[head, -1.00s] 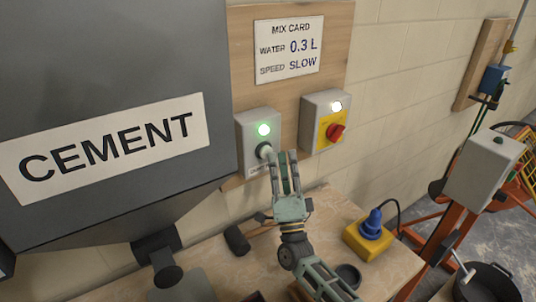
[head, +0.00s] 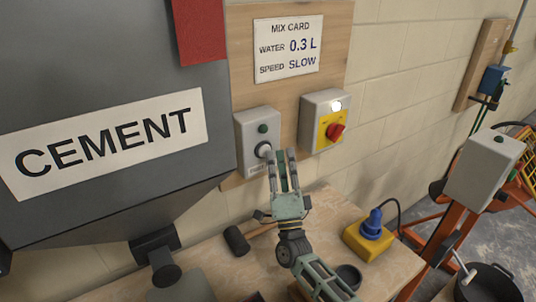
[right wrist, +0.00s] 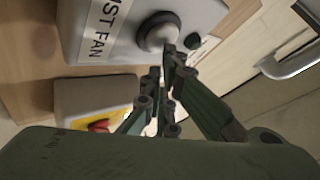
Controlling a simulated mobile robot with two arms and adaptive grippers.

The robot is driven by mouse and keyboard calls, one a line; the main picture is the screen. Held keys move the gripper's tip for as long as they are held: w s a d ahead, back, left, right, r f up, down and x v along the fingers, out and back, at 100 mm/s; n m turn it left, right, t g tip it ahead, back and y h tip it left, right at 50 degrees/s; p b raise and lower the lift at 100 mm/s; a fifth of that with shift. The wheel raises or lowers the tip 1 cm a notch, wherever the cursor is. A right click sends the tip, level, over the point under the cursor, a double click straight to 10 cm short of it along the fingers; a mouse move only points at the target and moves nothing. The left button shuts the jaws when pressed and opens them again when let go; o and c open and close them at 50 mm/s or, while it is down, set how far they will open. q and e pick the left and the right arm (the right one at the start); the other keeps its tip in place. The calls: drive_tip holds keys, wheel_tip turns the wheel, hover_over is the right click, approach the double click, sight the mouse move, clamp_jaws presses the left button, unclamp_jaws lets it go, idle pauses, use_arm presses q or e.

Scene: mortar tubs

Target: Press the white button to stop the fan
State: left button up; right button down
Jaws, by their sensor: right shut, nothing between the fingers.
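The white button (head: 263,149) sits on the grey box (head: 242,131) on the wooden board, below a green lamp (head: 263,128) that is dark. My right gripper (head: 282,154) is shut and empty, its fingertips at the button's right side. The right wrist view shows the pale round button (right wrist: 158,32) beside a label ending "ST FAN", with the fingertips (right wrist: 163,72) close to its edge. I cannot tell whether they touch it. The fan is not clearly in view. My left gripper is not in view.
A second box with a red knob (head: 336,131) and a lit white lamp is mounted just right. The cement hopper (head: 100,85) fills the left, with a red panel (head: 200,30) at its top.

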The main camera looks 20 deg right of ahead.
drive_tip(key=shift+s, duration=0.35)
drive_tip(key=s+p, duration=0.1)
drive_tip(key=s, duration=0.3)
drive_tip(key=s+d+p, duration=0.1)
drive_tip(key=shift+s+p, duration=0.3)
drive_tip(key=shift+s, duration=0.1)
drive_tip(key=shift+a+f, duration=0.1)
idle(0.6)
